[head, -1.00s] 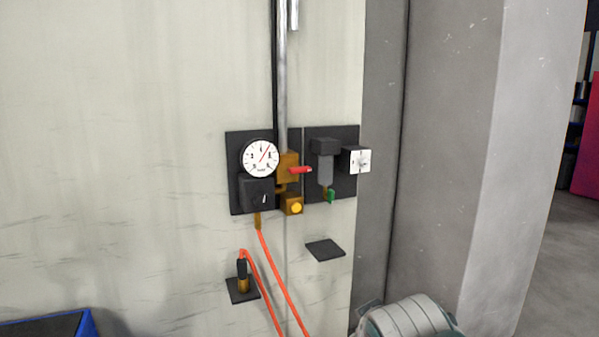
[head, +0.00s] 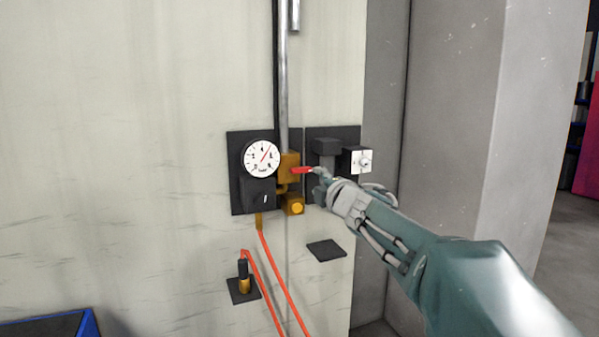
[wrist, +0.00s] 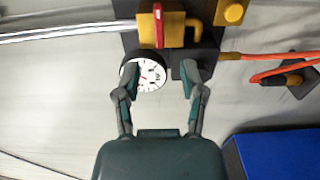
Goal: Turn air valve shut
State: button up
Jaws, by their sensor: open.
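The air valve (head: 288,166) is a brass-coloured body on the pipe, with a red lever (head: 302,170) sticking out to the right in the head view. In the wrist view the red lever (wrist: 158,25) lies ahead of the fingertips, sideways between them, on the yellow valve body (wrist: 175,28). My gripper (head: 320,175) is at the lever's free end, coming from the lower right. In the wrist view my gripper (wrist: 160,70) has its fingers spread wide with nothing held. I cannot tell whether a finger touches the lever.
A white pressure gauge (head: 261,158) sits left of the valve. A dark filter unit (head: 327,147) and a white-faced switch box (head: 358,161) are to the right, partly behind my gripper. An orange hose (head: 275,275) hangs below. A grey pillar (head: 445,120) stands right.

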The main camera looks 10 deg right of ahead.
aim_at(302, 172)
jog(key=w, duration=0.3)
jog(key=w+a, duration=0.1)
jog(key=w, duration=0.2)
jog(key=w+a, duration=0.1)
jog(key=w, duration=0.3)
jog(key=shift+w, duration=0.1)
grip_shut()
